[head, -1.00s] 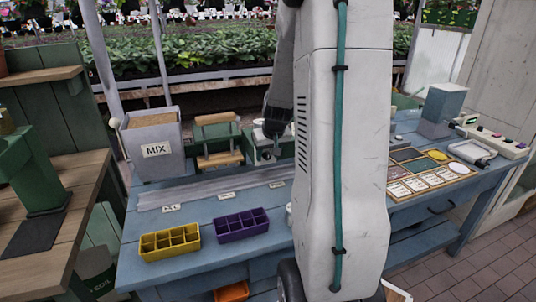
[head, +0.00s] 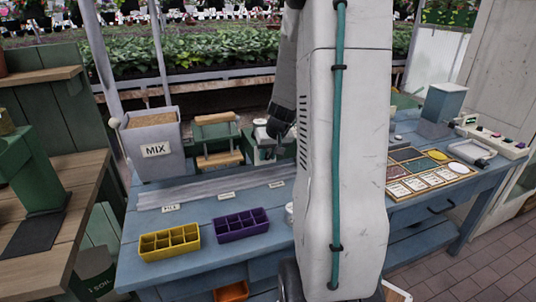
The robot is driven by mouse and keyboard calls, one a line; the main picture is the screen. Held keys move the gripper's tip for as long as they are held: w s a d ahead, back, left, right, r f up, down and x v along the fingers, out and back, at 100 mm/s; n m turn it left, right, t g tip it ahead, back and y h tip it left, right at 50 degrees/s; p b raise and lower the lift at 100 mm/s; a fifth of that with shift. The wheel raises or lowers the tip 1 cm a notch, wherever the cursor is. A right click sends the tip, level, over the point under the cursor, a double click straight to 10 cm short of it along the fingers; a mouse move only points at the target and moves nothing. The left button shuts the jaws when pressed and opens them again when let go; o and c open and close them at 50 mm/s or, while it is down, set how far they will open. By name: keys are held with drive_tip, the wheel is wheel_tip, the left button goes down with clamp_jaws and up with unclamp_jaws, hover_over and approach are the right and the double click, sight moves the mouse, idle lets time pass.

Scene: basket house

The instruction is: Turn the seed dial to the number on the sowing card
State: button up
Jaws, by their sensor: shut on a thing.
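My gripper (head: 278,137) is small and dark, partly hidden by my arm. It is shut at the front of a green seeder (head: 262,150) with a pale top, at the back of the blue bench. It appears to be closed on the seed dial there. The dial's face and numbers cannot be made out. Several white cards (head: 418,184) with tiny print lie in a wooden tray (head: 445,188) at the right. Their text is too small to read, and I cannot tell whether one is the sowing card.
A grey MIX bin (head: 155,165) and a wooden-handled press (head: 217,140) stand left of the seeder. A yellow cell tray (head: 169,255) and a purple one (head: 241,233) sit at the bench front. A grey dispenser (head: 441,105) stands at the right. My arm hides the bench's middle.

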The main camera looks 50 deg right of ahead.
drive_tip(key=t+y, duration=0.2)
drive_tip(key=shift+s+d+f+m+y, duration=0.1)
drive_tip(key=shift+s+d+m+y, duration=0.1)
drive_tip(key=shift+d+m+y, duration=0.2)
drive_tip(key=shift+s+f+m+t+y, duration=0.15)
drive_tip(key=shift+m+t+y, duration=0.25)
drive_tip(key=shift+t+y, duration=0.9)
drive_tip(key=shift+y, duration=0.4)
drive_tip(key=o, duration=1)
drive_tip(key=v, duration=0.7)
drive_tip(key=shift+s+d+r, duration=0.15)
drive_tip(key=shift+s+r, duration=0.05)
drive_tip(key=shift+r, duration=0.05)
